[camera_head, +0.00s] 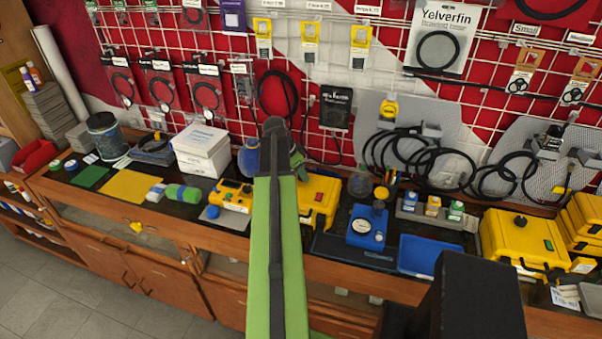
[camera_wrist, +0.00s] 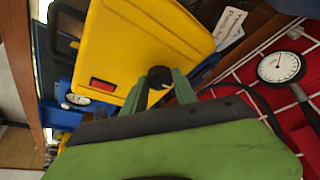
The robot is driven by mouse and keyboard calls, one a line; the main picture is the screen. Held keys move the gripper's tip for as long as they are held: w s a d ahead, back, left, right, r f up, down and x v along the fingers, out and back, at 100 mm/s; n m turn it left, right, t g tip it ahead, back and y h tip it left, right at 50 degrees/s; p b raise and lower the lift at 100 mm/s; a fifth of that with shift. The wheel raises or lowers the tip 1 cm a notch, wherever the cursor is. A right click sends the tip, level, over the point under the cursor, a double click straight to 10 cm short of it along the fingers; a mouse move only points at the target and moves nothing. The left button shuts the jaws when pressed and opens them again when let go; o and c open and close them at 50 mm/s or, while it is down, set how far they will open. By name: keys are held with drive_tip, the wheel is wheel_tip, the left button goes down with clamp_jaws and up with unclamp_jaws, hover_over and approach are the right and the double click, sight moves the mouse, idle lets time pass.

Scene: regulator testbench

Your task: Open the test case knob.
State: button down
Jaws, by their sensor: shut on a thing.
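In the wrist view a yellow test case (camera_wrist: 140,40) fills the upper middle, with a red switch (camera_wrist: 102,84) on its face. Its black knob (camera_wrist: 158,74) sits between the two green fingers of my gripper (camera_wrist: 161,88), which is shut on it. How far the knob is turned I cannot tell. In the head view, part of the yellow case (camera_head: 321,197) shows just right of my green arm.
A blue gauge device (camera_head: 366,228) and a blue tray (camera_head: 430,256) stand to the right of the case. Another yellow case (camera_head: 522,243) stands further right. A yellow instrument (camera_head: 231,195) stands left of my arm. Cables (camera_head: 420,158) hang on the wall grid behind.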

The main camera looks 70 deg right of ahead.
drive_tip(key=n, duration=0.2)
drive_tip(key=n+t, duration=0.1)
drive_tip(key=shift+s+a+n+h, duration=0.15)
drive_tip(key=shift+s+n+h, duration=0.05)
drive_tip(key=shift+n+h, duration=0.2)
drive_tip(key=n+t, duration=0.2)
drive_tip(key=n, duration=0.2)
drive_tip(key=shift+s, duration=0.15)
drive_tip(key=n+t, duration=0.1)
drive_tip(key=n, duration=0.4)
drive_tip(key=shift+s+t, duration=0.2)
drive_tip(key=shift+t, duration=0.2)
drive_tip(key=shift+n+t+y, duration=0.6)
drive_tip(key=shift+n+y, duration=0.1)
drive_tip(key=shift+n, duration=1.5)
drive_tip(key=shift+s, duration=0.1)
drive_tip(key=c, duration=1)
unclamp_jaws()
drive_tip(key=shift+o, duration=0.2)
